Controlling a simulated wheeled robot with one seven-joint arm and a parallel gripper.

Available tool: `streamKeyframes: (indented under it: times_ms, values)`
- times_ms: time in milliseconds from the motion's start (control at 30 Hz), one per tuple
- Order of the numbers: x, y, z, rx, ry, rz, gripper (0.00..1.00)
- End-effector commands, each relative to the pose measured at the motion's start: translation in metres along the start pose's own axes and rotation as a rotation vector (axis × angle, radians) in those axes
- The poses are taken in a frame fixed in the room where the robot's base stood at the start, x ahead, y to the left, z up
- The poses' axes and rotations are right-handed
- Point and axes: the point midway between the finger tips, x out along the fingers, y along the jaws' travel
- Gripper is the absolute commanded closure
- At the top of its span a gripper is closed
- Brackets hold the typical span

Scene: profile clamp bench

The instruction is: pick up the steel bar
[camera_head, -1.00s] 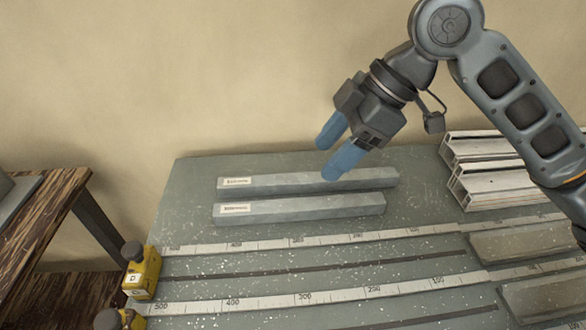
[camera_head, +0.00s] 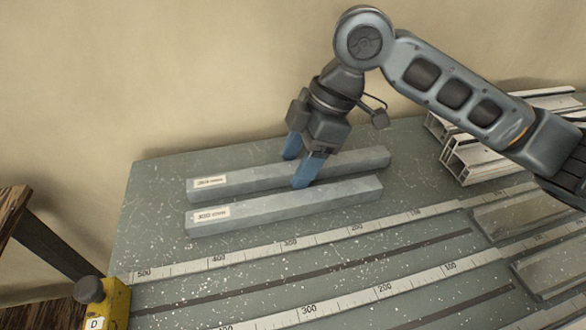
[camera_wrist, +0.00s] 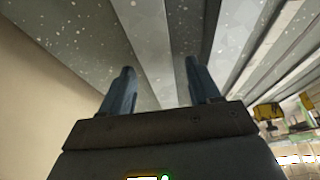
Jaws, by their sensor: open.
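Two grey steel bars with white labels lie side by side on the bench. The rear steel bar (camera_head: 240,178) lies nearer the wall, and the front steel bar (camera_head: 250,207) lies just before it. My gripper (camera_head: 299,167) is open and points down over the rear bar, right of its middle. One blue finger is on the wall side of that bar, the other on the side of the gap between the bars. In the wrist view the rear bar (camera_wrist: 150,45) runs between the two fingers (camera_wrist: 161,82). I cannot tell whether the fingers touch it.
Pale aluminium profiles (camera_head: 475,160) are stacked at the right under my arm. Ruler strips (camera_head: 330,237) and dark slots cross the front of the bench (camera_head: 150,215). A yellow clamp block (camera_head: 115,305) stands at the lower left. The wall is close behind the bars.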

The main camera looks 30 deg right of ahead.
Motion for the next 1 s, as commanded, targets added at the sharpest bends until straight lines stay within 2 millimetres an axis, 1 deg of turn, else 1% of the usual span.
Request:
streamKeyframes:
  times_ms: [100,300,333,900,967,1000]
  values:
    - [0.0065,0.0001,0.0001,-0.001,-0.001,0.001,0.38]
    - [0.0070,0.0000,0.0000,-0.001,0.000,0.001,0.38]
    - [0.0070,0.0000,-0.0001,-0.001,0.000,0.001,0.40]
    - [0.0071,-0.0001,0.0001,0.000,-0.001,0.000,0.95]
    - [0.0074,-0.0002,0.0002,0.000,-0.001,0.000,1.00]
    - [0.0075,-0.0003,0.0003,0.000,-0.001,-0.001,1.00]
